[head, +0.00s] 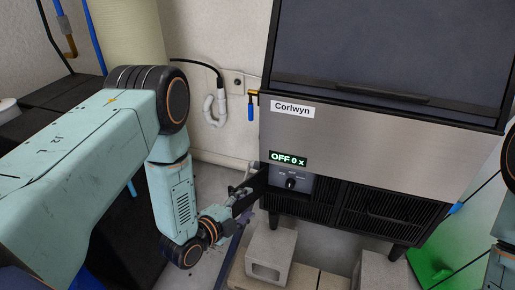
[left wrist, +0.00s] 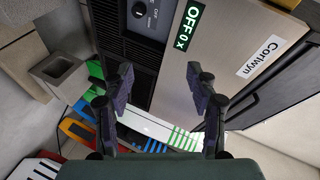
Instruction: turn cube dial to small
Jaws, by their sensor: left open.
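The ice maker (head: 365,135) is a steel-fronted machine labelled Corlwyn. Its lit display (head: 288,159) reads "OFF 0 x". Just below the display is a panel with a small black dial (head: 291,183); its markings are too small to read surely. In the left wrist view the dial (left wrist: 139,9) is at the top edge, upper left of the gripper. My left gripper (left wrist: 160,75) is open and empty, its fingers apart in front of the machine. In the head view the left gripper (head: 248,184) is just left of the dial panel, apart from the dial as far as I can tell.
Black vent grilles (head: 385,212) flank the panel's lower right. Grey concrete blocks (head: 270,252) stand below the machine. A blue-handled valve (head: 251,108) and white pipe (head: 213,105) are on the wall to the left. My right arm shows only at the right edge.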

